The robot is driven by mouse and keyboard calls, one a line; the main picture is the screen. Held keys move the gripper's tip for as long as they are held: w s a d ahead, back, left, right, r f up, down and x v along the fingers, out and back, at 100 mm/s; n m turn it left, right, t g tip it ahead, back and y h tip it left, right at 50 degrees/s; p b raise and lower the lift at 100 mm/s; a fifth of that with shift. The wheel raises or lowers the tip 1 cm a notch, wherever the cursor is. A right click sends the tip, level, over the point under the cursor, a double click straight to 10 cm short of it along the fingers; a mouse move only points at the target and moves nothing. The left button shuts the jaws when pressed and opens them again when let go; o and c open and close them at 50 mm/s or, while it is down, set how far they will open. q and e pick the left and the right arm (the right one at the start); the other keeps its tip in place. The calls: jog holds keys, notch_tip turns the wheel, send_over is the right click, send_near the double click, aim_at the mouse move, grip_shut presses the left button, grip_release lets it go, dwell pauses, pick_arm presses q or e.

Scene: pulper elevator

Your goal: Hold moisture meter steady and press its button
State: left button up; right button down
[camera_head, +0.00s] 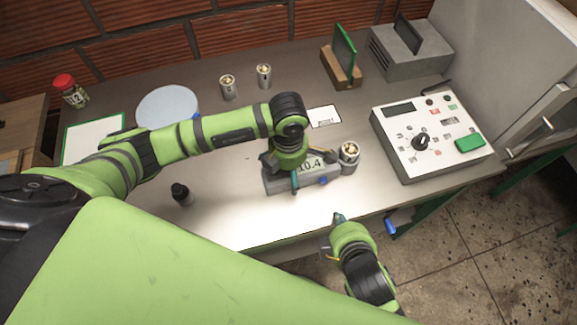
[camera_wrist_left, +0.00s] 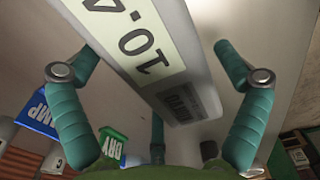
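The moisture meter (camera_head: 273,184) is a grey box lying on the bench, its display reading 10.4. It fills the middle of the left wrist view (camera_wrist_left: 195,60). My left gripper (camera_head: 289,172) is over its left part, fingers pointing down. In the left wrist view the open teal fingers stand on either side of the meter; I cannot tell whether they touch it. A small blue spot shows on its front side; I cannot tell if it is the button. My right gripper (camera_head: 334,232) is just in front of the bench edge, below the meter; its opening is unclear.
A metal cup (camera_head: 349,153) stands against the meter's right end. A white control box (camera_head: 430,150) is farther right. Two metal cans (camera_head: 228,87) and a white card (camera_head: 324,116) are behind. Blue DAMP (camera_wrist_left: 38,112) and green DRY (camera_wrist_left: 112,145) signs show.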

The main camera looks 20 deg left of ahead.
pick_arm(q)
jog(key=shift+w+r, duration=0.15)
jog(key=shift+r, duration=0.55)
notch_tip(320, 180, up, 11)
jog(key=shift+f, duration=0.15)
